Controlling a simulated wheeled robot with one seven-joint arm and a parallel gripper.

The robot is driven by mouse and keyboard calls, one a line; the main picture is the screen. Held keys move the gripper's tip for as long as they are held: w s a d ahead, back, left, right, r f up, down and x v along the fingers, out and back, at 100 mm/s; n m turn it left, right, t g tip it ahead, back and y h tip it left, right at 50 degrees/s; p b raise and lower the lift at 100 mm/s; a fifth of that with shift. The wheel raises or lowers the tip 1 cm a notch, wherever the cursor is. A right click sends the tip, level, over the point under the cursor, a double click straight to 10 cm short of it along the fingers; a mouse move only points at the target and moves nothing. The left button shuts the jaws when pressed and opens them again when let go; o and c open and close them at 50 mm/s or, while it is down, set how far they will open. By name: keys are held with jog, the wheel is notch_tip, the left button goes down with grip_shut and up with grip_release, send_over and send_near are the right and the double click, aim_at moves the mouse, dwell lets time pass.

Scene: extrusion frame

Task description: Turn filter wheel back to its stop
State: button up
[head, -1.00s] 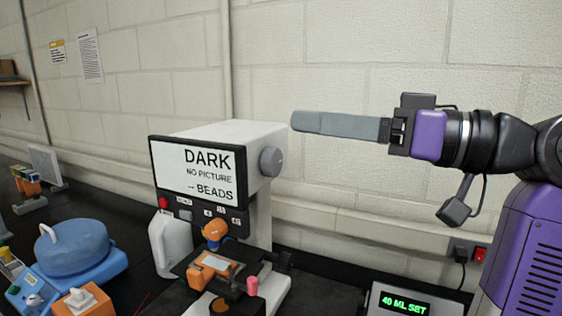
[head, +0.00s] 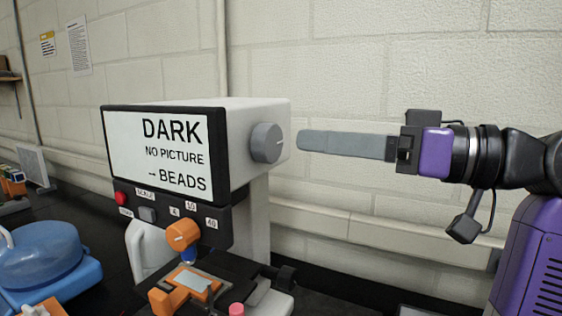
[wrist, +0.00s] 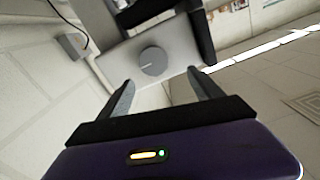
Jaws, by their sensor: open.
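The filter wheel, taken to be the grey round knob (head: 266,143), is on the right side of the white microscope housing (head: 240,115). A light mark line shows on its face. In the wrist view the knob (wrist: 153,61) lies ahead, between and beyond the two fingertips. My gripper (head: 303,141) points left at the knob at about its height, with a small gap in the head view. The wrist view shows my gripper (wrist: 158,80) open and empty, its grey fingers spread to either side of the knob.
The screen (head: 158,150) reads DARK, NO PICTURE, BEADS. Below it are an orange knob (head: 182,235) and a stage with a slide (head: 190,281). A blue round device (head: 45,255) stands at the left. The block wall (head: 380,60) is behind the arm.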

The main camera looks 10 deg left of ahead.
aim_at(275, 146)
jog(key=x, duration=0.4)
jog(key=f+p+x, duration=0.1)
jog(key=x, duration=0.1)
jog(key=shift+w+a+f, duration=0.1)
jog(key=shift+w+a, duration=0.15)
jog(key=shift+w, duration=0.25)
jog(key=shift+w+a+f, duration=0.1)
jog(key=shift+w+a, duration=0.15)
jog(key=shift+a, duration=0.4)
jog(key=c, duration=1.3)
jog(key=shift+c, duration=0.2)
